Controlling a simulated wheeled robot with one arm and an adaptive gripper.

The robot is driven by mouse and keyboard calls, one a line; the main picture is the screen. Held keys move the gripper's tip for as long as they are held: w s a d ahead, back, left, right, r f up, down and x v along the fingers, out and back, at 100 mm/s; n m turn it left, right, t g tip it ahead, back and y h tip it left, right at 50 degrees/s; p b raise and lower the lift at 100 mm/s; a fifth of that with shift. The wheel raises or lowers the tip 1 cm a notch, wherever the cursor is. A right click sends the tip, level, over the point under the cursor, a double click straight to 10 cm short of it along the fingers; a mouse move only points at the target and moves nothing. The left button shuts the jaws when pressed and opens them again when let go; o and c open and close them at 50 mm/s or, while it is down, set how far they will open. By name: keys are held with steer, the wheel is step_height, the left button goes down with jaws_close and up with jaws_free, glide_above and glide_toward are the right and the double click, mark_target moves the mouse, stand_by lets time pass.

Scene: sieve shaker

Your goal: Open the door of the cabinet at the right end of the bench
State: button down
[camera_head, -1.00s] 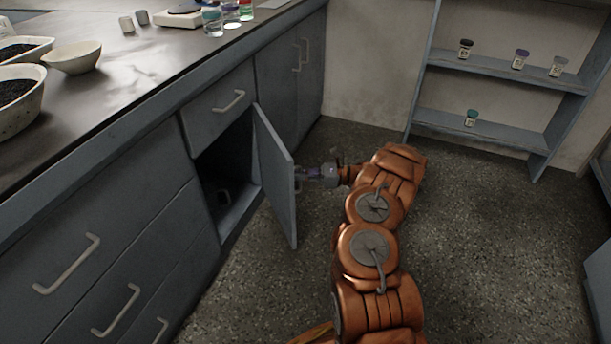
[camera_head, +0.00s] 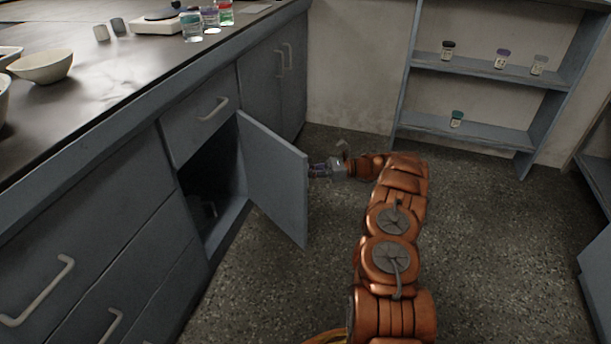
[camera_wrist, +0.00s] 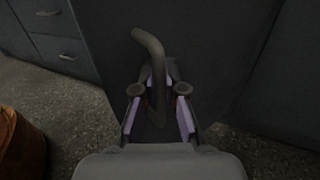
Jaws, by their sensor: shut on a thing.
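The grey cabinet door (camera_head: 275,180) stands swung out from the bench front in the head view, with the dark cabinet interior (camera_head: 212,180) showing behind it. My gripper (camera_head: 318,168) is on the far, outer side of the door, near its free edge, partly hidden by the door. In the wrist view the bent door handle (camera_wrist: 147,42) runs down between the purple-padded fingers of my gripper (camera_wrist: 157,85), which is shut on it. The door's outer face (camera_wrist: 210,50) fills much of that view.
A drawer (camera_head: 205,115) sits above the open cabinet, and larger drawers (camera_head: 90,235) are to its left. A closed cabinet (camera_head: 270,75) adjoins it on the right. A shelf unit (camera_head: 480,70) with several small jars stands at the back. The speckled floor (camera_head: 480,240) is clear at right.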

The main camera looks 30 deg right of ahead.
steer(key=shift+w+d+f+g, duration=0.2)
steer(key=shift+d+g, duration=0.1)
steer(key=shift+d, duration=0.4)
steer(key=shift+d+r+b, duration=0.1)
steer(key=shift+d+b, duration=0.05)
steer(key=shift+b, duration=0.15)
steer(key=c, duration=1.2)
jaws_free()
steer(key=shift+w, duration=0.1)
steer(key=shift+r, duration=0.15)
